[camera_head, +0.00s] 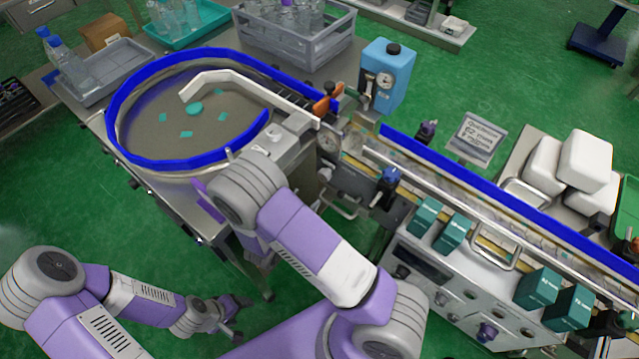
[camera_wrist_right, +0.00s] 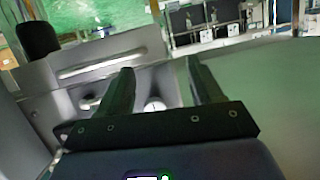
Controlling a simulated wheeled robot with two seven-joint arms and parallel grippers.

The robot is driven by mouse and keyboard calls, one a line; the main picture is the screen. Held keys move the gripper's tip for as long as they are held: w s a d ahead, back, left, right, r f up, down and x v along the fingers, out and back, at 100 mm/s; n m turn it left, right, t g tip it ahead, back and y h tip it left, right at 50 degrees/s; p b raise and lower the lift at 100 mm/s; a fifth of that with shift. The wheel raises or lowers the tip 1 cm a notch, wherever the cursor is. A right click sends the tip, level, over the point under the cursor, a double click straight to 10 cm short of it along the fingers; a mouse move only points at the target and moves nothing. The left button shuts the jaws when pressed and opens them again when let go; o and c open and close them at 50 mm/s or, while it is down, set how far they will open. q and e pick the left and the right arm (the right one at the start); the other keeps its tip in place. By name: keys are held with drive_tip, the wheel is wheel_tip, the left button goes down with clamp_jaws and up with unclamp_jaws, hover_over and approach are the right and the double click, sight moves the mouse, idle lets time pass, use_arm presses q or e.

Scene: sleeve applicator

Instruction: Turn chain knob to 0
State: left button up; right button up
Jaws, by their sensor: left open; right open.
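The front control panel (camera_head: 450,285) of the conveyor machine carries several round knobs. A dark knob (camera_head: 401,271) is at its left and a purple knob (camera_head: 488,332) is lower right. I cannot read which one is the chain knob. My left gripper (camera_head: 232,318) is open and empty, low over the green floor, well left of the panel. My right gripper is hidden behind its own arm in the head view. In the right wrist view its two dark fingers (camera_wrist_right: 160,85) are apart, with a small pale round part (camera_wrist_right: 154,104) showing between them, and nothing is gripped.
A round turntable (camera_head: 160,120) with a blue rim stands at upper left. The conveyor (camera_head: 440,180) runs right, with teal boxes (camera_head: 452,232) along its front edge. A blue tank (camera_head: 387,75) stands behind. Green floor (camera_head: 60,185) is free at left.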

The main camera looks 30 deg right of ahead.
sight(322, 178)
wheel_tip(322, 178, up, 6)
drive_tip(key=s+a+m+g+h+b, duration=0.1)
drive_tip(key=s+m+h, duration=0.1)
drive_tip(key=m+h, duration=0.25)
drive_tip(key=shift+n, duration=0.35)
drive_tip(key=x, duration=0.2)
drive_tip(key=b+x, duration=0.1)
drive_tip(key=x, duration=0.4)
drive_tip(key=shift+s+d+r+b, duration=0.1)
drive_tip(key=shift+s+r+b, duration=0.1)
drive_tip(key=shift+r+b, duration=0.2)
drive_tip(key=shift+c, duration=0.4)
drive_tip(key=c, duration=1)
